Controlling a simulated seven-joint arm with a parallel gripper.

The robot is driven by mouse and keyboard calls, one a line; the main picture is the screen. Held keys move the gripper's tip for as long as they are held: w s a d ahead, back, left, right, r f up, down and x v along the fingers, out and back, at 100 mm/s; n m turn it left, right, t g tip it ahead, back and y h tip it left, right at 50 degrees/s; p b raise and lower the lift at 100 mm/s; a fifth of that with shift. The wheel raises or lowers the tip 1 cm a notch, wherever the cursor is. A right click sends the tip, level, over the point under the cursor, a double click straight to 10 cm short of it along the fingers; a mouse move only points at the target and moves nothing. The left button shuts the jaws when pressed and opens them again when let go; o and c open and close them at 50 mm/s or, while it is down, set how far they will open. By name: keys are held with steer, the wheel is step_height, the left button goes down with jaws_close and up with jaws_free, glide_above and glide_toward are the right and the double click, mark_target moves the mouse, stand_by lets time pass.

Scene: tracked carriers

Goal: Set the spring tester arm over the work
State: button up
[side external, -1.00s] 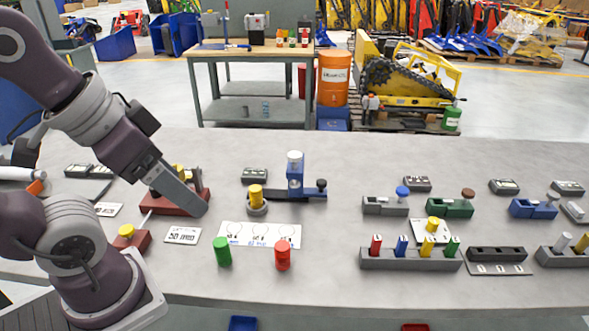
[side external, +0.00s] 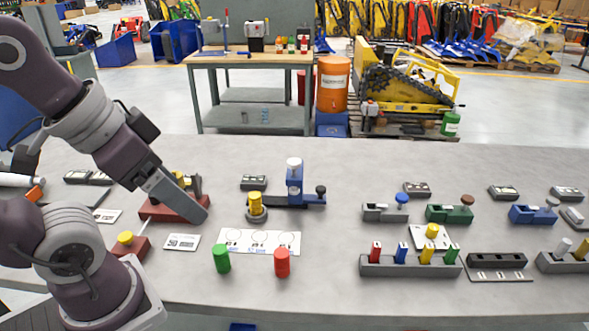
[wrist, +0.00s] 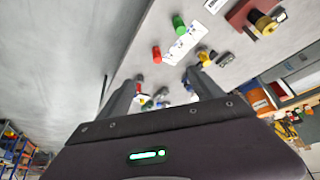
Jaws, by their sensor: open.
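A blue tester (side external: 295,183) stands upright near the middle of the bench in the side view. It has a white-topped column, and a dark arm with a black knob (side external: 320,190) reaches right. I take it to be the spring tester. A yellow cylinder (side external: 256,201) stands on a round grey base just left of it, and the arm's knob is not over it. My gripper (side external: 201,214) is left of both, apart from them, in front of a red-based fixture (side external: 160,209). In the wrist view my gripper (wrist: 164,84) is open, with nothing held between its fingers.
A white card (side external: 260,241) lies before the tester, with a green cylinder (side external: 222,258) and a red cylinder (side external: 282,262) at its front edge. Clamps and a grey rack (side external: 410,266) of coloured pegs stand to the right. Bare bench lies behind the tester.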

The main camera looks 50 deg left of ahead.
steer(key=shift+c, duration=1.4)
steer(key=shift+n+g+h, duration=0.4)
steer(key=shift+n, duration=0.1)
steer(key=w+r, duration=0.2)
steer(key=w, duration=0.1)
steer(key=w+r, duration=0.1)
steer(key=w, duration=0.1)
steer(key=shift+w, duration=0.2)
steer(key=c, duration=0.3)
steer(key=n+g, duration=0.3)
steer(key=g, duration=0.1)
glide_above(321, 188)
step_height(321, 188, down, 16)
steer(key=shift+c, duration=0.2)
steer(key=shift+n+g+y, duration=0.3)
steer(key=shift+g+y, duration=0.1)
step_height(321, 188, down, 10)
steer(key=shift+r, duration=0.25)
jaws_close()
